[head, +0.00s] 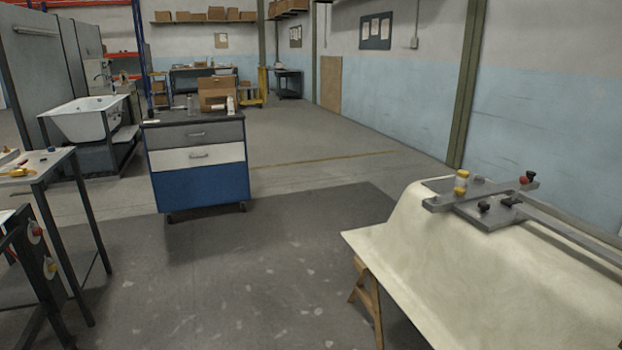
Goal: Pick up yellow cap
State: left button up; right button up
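A small upright piece (461,182), yellow at its top and bottom with a pale middle, stands on a grey metal bar (462,197) on the upturned cream bathtub shell (480,265) at the right. It may be the yellow cap; I cannot tell for sure. Another small yellow item (20,171) lies on the grey table at the left edge, its shape unclear. A yellow-marked part (50,265) shows on the dark frame at lower left. Neither of my grippers is in view.
A red knob (526,179) and dark knobs sit on the bar fixture. The shell rests on a wooden trestle (366,298). A blue drawer cabinet (200,185) stands mid-left, a white bathtub (88,118) behind the grey table (45,165). The floor between cabinet and shell is clear.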

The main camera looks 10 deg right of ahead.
aim_at(465, 174)
jog(key=i, duration=3.7)
jog(key=z, duration=2.2)
